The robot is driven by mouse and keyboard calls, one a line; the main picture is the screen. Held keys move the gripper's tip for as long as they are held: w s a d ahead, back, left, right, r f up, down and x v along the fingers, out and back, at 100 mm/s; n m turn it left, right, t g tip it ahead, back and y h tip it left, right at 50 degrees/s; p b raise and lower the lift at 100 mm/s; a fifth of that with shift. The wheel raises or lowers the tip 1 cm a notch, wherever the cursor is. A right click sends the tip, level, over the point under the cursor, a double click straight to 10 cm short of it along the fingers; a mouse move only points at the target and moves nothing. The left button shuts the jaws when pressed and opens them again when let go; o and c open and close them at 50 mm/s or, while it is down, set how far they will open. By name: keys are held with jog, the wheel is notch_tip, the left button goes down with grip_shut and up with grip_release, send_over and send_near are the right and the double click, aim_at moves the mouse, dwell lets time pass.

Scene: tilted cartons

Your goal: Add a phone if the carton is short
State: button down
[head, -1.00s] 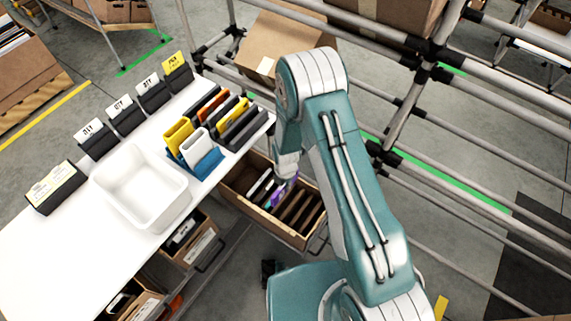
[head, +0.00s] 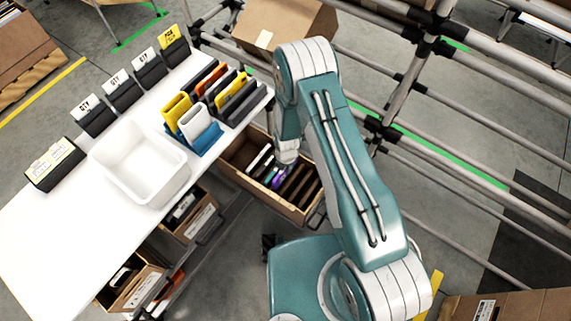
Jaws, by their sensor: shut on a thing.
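The open brown carton (head: 300,215) stands at the right end of the white table, a little below the table top. Several phones stand in it on edge: pale and dark ones on the left, then a purple one (head: 278,178), with brown dividers and dark slots to its right. My gripper (head: 285,162) points down over the middle of the carton, shut on the purple phone, which sits low among the slots. Its fingertips are mostly hidden by my wrist. More phones, yellow (head: 176,108), white (head: 196,121), orange and grey, stand in rows on the table behind the carton.
An empty white tray (head: 158,192) stands on the table. Black holders with cards (head: 117,88) line its far edge. Other cartons (head: 190,218) sit below the table. A metal pipe rack with a closed carton (head: 283,28) stands behind my arm.

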jog(key=shift+f, duration=3.25)
jog(key=shift+f, duration=0.2)
jog(key=c, duration=0.5)
grip_release()
jog(key=shift+c, duration=0.2)
jog(key=shift+r, duration=0.1)
notch_tip(320, 180, up, 12)
jog(key=shift+f, duration=0.15)
notch_tip(320, 180, up, 7)
send_over(286, 176)
jog(key=w, duration=0.1)
jog(key=shift+w, duration=0.1)
